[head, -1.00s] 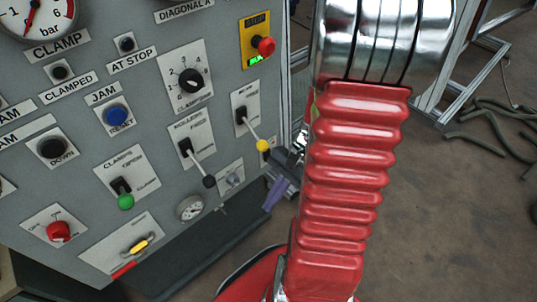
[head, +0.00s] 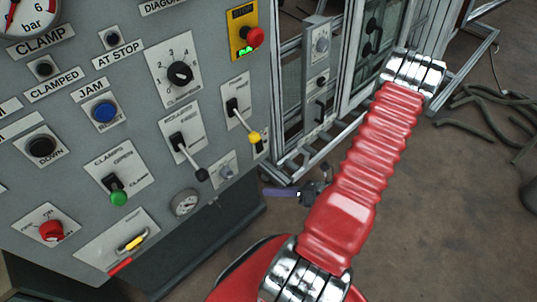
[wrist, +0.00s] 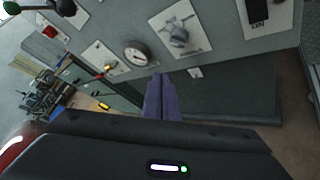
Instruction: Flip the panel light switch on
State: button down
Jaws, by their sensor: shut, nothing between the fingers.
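The grey control panel (head: 75,165) fills the left of the head view. Near its lower right edge a small plate with a dark switch (head: 261,143) shows partly behind a yellow-knobbed lever (head: 253,136). The wrist view shows a black rocker on a white plate (wrist: 261,12) at top right, cut off by the frame. No label reading panel light is legible, so I cannot tell for sure which switch it is. My gripper (head: 268,191) has purple fingers, shut and empty, below the panel's lower right part. They show centrally in the wrist view (wrist: 160,82), apart from the switches.
A grey knob on a white plate (wrist: 178,35) and a round gauge (wrist: 137,54) are near my fingertips in the picture. A black-knobbed lever (head: 201,174) hangs left of the yellow one. A metal frame (head: 320,75) stands right of the panel. Cables (head: 490,140) lie on the floor.

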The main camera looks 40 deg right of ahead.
aim_at(261, 151)
jog(key=w+d+f+m+t+h, duration=0.1)
jog(key=d+f+m+t+h, duration=0.1)
jog(key=d+m+h, duration=0.2)
jog(key=w+d+f+m+t+h, duration=0.1)
jog(key=d+m+h, duration=0.3)
jog(key=d+m, duration=0.4)
jog(key=f+m+t, duration=0.1)
jog(key=m, duration=0.3)
jog(key=shift+t, duration=0.3)
jog(key=shift+w, duration=0.1)
jog(key=shift+w+a+f, duration=0.1)
jog(key=shift+w+f, duration=0.25)
jog(key=shift+w, duration=1.9)
jog(key=shift+w+f, duration=0.3)
jog(key=shift+w, duration=2)
jog(key=shift+w+a+f, duration=0.1)
jog(key=shift+w+f, duration=0.25)
jog(key=shift+w, duration=1.9)
jog(key=shift+w, duration=0.2)
jog(key=shift+s+f, duration=0.1)
